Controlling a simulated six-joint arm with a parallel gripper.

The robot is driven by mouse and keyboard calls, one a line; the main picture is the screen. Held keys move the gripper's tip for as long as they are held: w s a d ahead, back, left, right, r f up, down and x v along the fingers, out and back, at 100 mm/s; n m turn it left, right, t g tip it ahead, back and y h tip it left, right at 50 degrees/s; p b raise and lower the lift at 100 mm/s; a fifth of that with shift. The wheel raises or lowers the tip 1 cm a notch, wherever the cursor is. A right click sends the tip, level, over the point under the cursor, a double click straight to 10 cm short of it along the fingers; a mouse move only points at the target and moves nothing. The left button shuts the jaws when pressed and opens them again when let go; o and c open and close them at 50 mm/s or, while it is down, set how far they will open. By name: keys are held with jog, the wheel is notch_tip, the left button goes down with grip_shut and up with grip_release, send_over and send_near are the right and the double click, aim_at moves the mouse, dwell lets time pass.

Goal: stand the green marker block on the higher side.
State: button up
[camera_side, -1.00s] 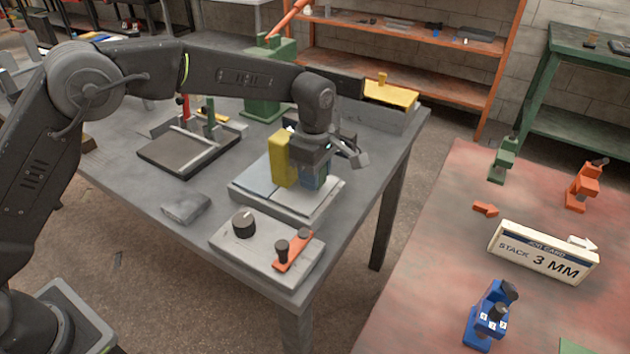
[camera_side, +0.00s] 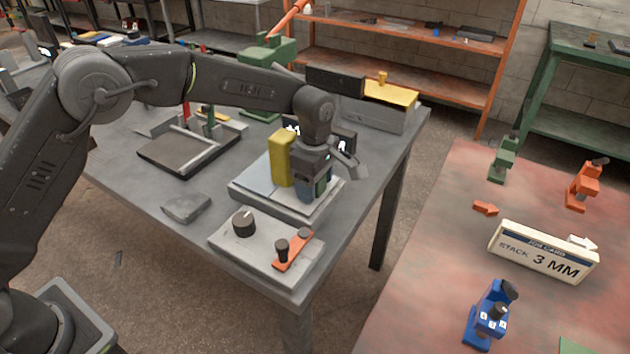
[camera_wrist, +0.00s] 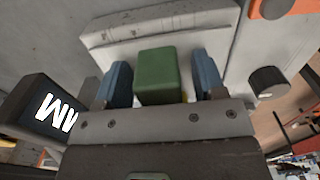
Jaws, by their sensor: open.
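The green marker block (camera_wrist: 157,76) shows in the wrist view between the two blue fingers of my gripper (camera_wrist: 163,84). A thin gap shows on each side of it, so the fingers are open around it. In the side view my gripper (camera_side: 312,188) points down over the right part of a pale two-part plate (camera_side: 252,183); the fingers mostly hide the green block there. A tall yellow block (camera_side: 281,155) stands upright on the plate, just left of my gripper. I cannot tell which side of the plate is higher.
A grey control box (camera_side: 262,258) with a black knob and an orange lever stands in front of the plate. A grey tray (camera_side: 185,160) lies to the left. A job card (camera_side: 543,252) reading "STACK 3 MM" stands on the red bench at right. A dark display stands behind my gripper.

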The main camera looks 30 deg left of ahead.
notch_tip(320, 180, up, 12)
jog(key=shift+r, duration=0.2)
dwell(0.4)
jog(key=s+a+r+m+t, duration=0.2)
jog(key=s+a+r+m, duration=0.3)
jog(key=s, duration=0.3)
jog(key=s+a+r+m+t, duration=0.1)
jog(key=s+a+r+m, duration=0.35)
jog(key=s+a, duration=0.2)
jog(key=s+a+f+m+t, duration=0.1)
jog(key=s+m, duration=0.3)
jog(key=s, duration=0.4)
jog(key=s+a+f+m+t, duration=0.1)
jog(key=s+a+f+m, duration=0.2)
jog(key=s, duration=0.5)
jog(key=shift+f+m+t, duration=0.3)
jog(key=shift+f+m, duration=0.4)
jog(key=shift+m, duration=0.05)
